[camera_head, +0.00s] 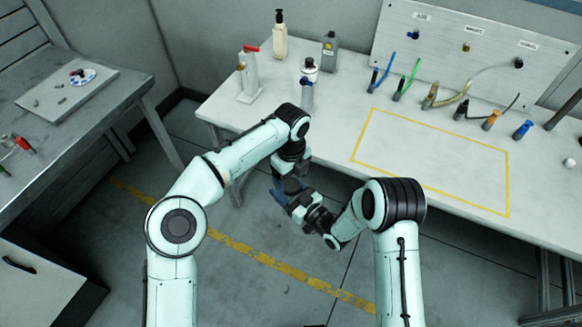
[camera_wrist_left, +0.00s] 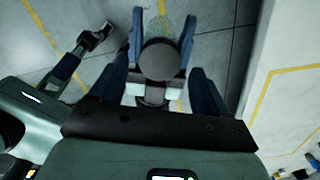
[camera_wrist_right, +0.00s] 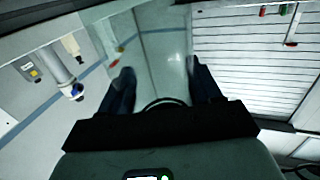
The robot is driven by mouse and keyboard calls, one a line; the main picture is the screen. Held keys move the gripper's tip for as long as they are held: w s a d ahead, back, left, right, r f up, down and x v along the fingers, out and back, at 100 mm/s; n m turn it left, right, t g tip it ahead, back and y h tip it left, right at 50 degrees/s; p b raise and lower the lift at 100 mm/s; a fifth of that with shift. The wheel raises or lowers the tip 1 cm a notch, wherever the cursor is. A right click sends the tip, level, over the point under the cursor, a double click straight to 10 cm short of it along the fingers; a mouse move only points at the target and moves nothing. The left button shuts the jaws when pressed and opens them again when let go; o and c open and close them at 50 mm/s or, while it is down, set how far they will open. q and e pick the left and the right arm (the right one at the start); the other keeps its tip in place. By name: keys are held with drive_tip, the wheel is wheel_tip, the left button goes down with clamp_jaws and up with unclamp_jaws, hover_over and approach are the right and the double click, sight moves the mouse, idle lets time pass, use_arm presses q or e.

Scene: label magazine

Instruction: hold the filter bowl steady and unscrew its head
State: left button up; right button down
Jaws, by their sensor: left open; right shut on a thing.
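A filter with a clear bowl and a round dark head is between my two grippers in the air. In the left wrist view its dark head (camera_wrist_left: 160,59) faces the camera, and part of the clear bowl (camera_wrist_left: 173,24) shows beyond. My right gripper (camera_wrist_right: 162,80) is shut on the bowl, one blue finger on each side; the bowl (camera_wrist_right: 163,45) is faint in its view. My left gripper (camera_wrist_left: 160,82) is open, its fingers spread to either side of the head. Whether they touch it I cannot tell. In the head view the arms mostly hide the filter near my left gripper (camera_head: 281,184).
A white workbench (camera_head: 330,140) with a yellow outlined, empty area lies beyond the arms. A white-topped canister (camera_head: 309,70), bottles and a red-handled stand (camera_head: 248,77) are at its back left. Several colored hoses stand before a panel (camera_head: 480,45). Another bench (camera_head: 75,130) is at left.

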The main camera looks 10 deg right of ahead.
sight(291, 199)
use_arm(q)
drive_tip(key=shift+f, duration=1.3)
drive_tip(key=c, duration=1.1)
drive_tip(key=n, duration=0.4)
drive_tip(key=shift+r+n, duration=0.1)
drive_tip(key=shift+n, duration=0.3)
drive_tip(key=n, duration=0.5)
drive_tip(key=o, duration=1.2)
